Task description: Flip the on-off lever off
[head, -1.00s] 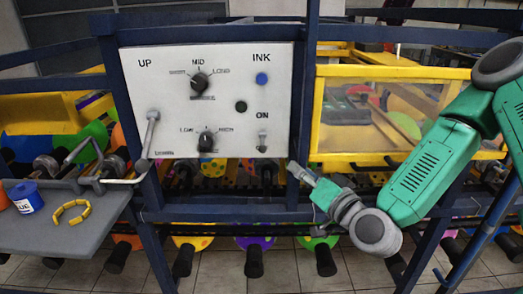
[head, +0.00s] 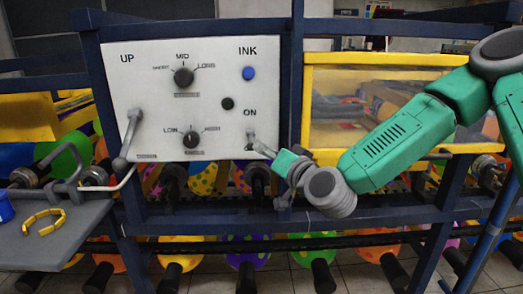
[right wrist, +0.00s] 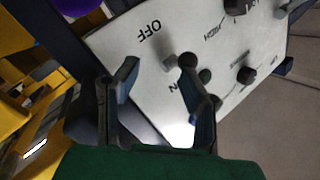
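The on-off lever (head: 250,137) is a small grey lever below the ON label on the white control panel (head: 215,110). In the right wrist view the lever (right wrist: 168,61) shows between the OFF lettering and the partly covered ON lettering. My right gripper (head: 265,148) is at the panel's lower right, close to the lever, and hides the area below it. In the right wrist view its two dark fingers (right wrist: 158,66) are apart, with the lever in the gap in that picture, nearer the right finger. Contact cannot be told. My left gripper is out of view.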

